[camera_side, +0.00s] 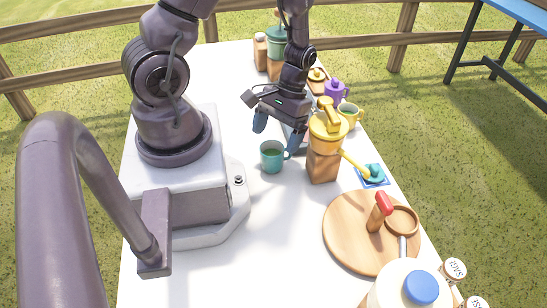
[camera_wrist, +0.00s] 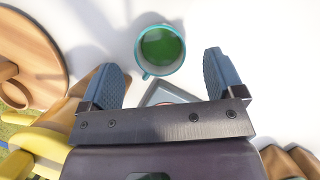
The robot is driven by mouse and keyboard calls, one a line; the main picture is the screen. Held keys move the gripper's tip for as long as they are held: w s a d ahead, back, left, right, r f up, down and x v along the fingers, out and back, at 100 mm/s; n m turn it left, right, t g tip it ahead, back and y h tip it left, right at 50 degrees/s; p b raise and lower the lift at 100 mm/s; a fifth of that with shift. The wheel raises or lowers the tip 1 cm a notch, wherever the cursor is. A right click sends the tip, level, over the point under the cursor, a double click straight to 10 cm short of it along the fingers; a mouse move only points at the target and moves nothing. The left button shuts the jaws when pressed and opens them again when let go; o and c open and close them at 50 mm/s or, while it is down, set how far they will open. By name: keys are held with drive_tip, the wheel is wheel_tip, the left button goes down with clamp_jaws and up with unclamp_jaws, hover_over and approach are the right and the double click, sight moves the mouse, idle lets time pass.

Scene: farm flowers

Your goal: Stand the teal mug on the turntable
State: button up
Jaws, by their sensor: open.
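The teal mug (camera_side: 272,157) stands upright on the white table, in front of my base, its handle toward the right. In the wrist view the mug (camera_wrist: 160,50) shows from above with a green inside, just beyond the fingertips. My gripper (camera_side: 279,132) is open and empty, close above and behind the mug in the side view. In the wrist view its two blue fingers (camera_wrist: 162,75) are spread wide, with the mug's near rim and handle toward the gap. The round wooden turntable (camera_side: 345,250) lies at front right, and its edge shows at upper left in the wrist view (camera_wrist: 45,30).
A red-topped wooden piece (camera_side: 380,211) and a round wooden strainer-like item (camera_side: 402,220) occupy the turntable's right; its left is bare. A yellow-topped grinder (camera_side: 323,160) stands right of the mug. A blue-lidded jar (camera_side: 420,289) is at front. Other mugs and canisters crowd behind.

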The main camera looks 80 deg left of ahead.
sight(265, 170)
drive_tip(key=x, duration=0.6)
drive_tip(key=c, duration=1.2)
drive_tip(key=shift+r, duration=0.1)
drive_tip(key=shift+r, duration=5)
